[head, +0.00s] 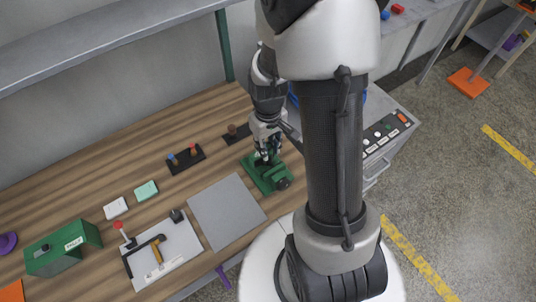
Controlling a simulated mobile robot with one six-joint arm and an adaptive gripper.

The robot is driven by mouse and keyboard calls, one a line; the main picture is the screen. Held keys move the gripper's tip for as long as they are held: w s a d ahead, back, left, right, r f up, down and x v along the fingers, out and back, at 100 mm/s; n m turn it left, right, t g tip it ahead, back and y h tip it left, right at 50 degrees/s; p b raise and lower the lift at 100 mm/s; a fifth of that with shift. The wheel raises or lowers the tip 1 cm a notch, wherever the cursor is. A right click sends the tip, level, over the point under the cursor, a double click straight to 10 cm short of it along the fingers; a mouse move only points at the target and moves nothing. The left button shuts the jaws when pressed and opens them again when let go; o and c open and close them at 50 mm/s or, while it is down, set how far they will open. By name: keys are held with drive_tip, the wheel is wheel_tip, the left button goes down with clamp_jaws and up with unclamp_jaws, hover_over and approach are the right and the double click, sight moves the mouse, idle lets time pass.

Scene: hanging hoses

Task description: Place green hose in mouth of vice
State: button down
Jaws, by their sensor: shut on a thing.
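The green vice (262,181) stands on the wooden workbench near its front right, with a dark round knob at its front. My gripper (268,156) points down right over the vice, its fingers at the jaws. It is shut on the green hose, which is mostly hidden; only a little green shows at the fingers and blends with the vice. I cannot tell whether the hose sits between the vice jaws or above them.
A grey mat (226,211) lies left of the vice. A black block with red and blue pegs (186,159) and a small dark fixture (236,133) lie behind. My arm hides the right side.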

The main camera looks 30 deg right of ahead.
drive_tip(key=shift+f+b, duration=0.55)
drive_tip(key=shift+f, duration=1.5)
drive_tip(key=shift+f, duration=0.15)
drive_tip(key=c, duration=1.4)
unclamp_jaws()
drive_tip(key=shift+o, duration=0.2)
